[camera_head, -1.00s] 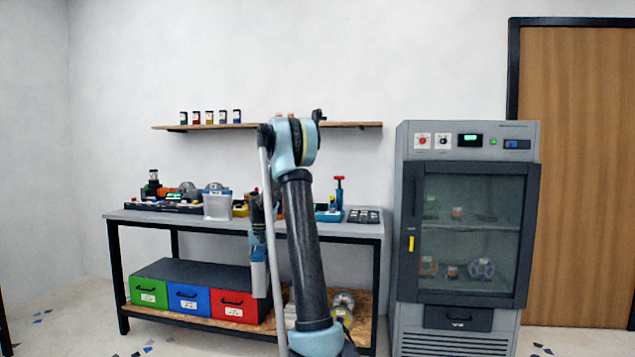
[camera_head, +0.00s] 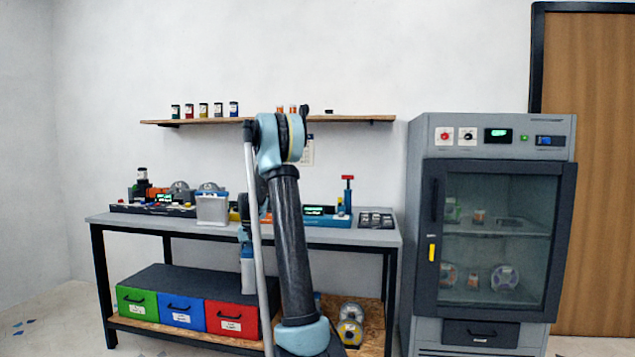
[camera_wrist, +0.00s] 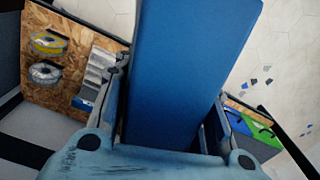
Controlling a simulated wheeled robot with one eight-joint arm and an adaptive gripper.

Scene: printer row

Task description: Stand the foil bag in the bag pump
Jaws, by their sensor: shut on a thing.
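My gripper (camera_head: 245,238) hangs low in front of the bench, left of my arm, pointing down. It is shut on a long flat-sided bag, which I take for the foil bag (camera_head: 248,273). In the wrist view the bag (camera_wrist: 185,70) shows a smooth blue face between the two fingers. The bag pump, which seems to be the blue unit (camera_head: 335,221) with a dark display and a red-handled plunger, stands on the bench top toward the right. My arm hides part of its left side. The bag is apart from it.
The bench (camera_head: 160,222) also carries a grey lidded container (camera_head: 212,208) and a dark tray (camera_head: 378,221). Green, blue and red drawers (camera_head: 182,308) and spools (camera_head: 350,325) are on the lower shelf. A grey cabinet (camera_head: 420,250) stands close on the right.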

